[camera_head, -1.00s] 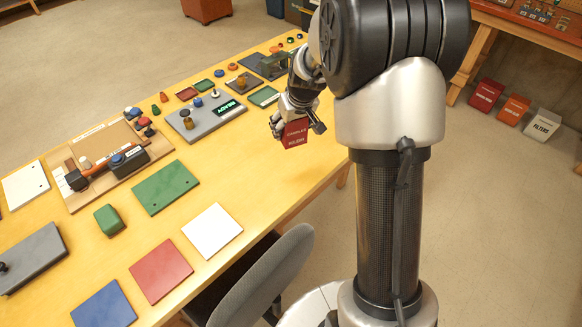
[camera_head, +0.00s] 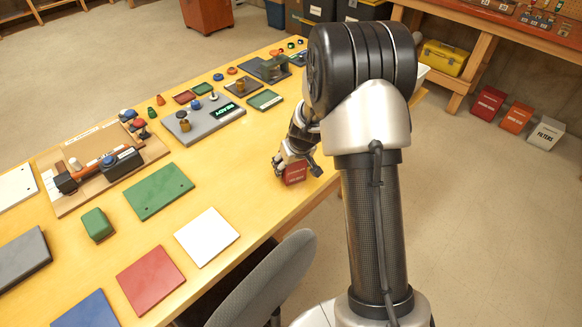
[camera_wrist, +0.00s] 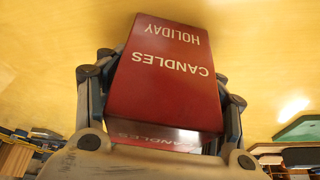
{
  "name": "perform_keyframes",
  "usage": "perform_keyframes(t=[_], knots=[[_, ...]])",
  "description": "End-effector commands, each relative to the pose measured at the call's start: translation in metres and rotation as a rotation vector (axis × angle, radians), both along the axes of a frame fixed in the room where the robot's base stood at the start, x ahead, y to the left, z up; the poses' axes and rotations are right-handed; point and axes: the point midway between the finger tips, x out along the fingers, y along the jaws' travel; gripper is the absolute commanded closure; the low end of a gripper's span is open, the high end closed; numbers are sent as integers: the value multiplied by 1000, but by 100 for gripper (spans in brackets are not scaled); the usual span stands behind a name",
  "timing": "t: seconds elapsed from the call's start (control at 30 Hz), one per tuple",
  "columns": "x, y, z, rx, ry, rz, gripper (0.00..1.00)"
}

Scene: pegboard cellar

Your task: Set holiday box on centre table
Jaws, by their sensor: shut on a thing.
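The holiday box is a red box (camera_wrist: 172,85) lettered "HOLIDAY CANDLES", filling the middle of the wrist view between my fingers. It also shows in the head view (camera_head: 295,173), small and partly covered by my gripper. My gripper (camera_head: 293,163) is shut on the box, with fingers on both sides of it in the wrist view. The centre table (camera_head: 262,195) is a long yellow-topped table. My gripper and the box are over its right-hand edge area; whether the box touches the top I cannot tell.
Near the box are a green panel (camera_head: 265,100), a grey device (camera_head: 203,120) with a lit display, and a white square (camera_head: 207,237). A grey chair (camera_head: 270,285) stands against the near edge. Red, orange and white boxes sit on the floor at right. Bare tabletop surrounds the box.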

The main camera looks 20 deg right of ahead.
Motion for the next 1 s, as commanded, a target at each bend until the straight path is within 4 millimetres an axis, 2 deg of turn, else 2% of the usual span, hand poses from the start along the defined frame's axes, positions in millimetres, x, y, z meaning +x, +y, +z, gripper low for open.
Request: perform_keyframes(t=[0.27,0.3,0.63,1.0], knots=[[0,0,-2,0,0,0,66],[0,0,-1,0,1,0,37],[0,0,-1,1,1,0,15],[0,0,0,0,1,0,13]])
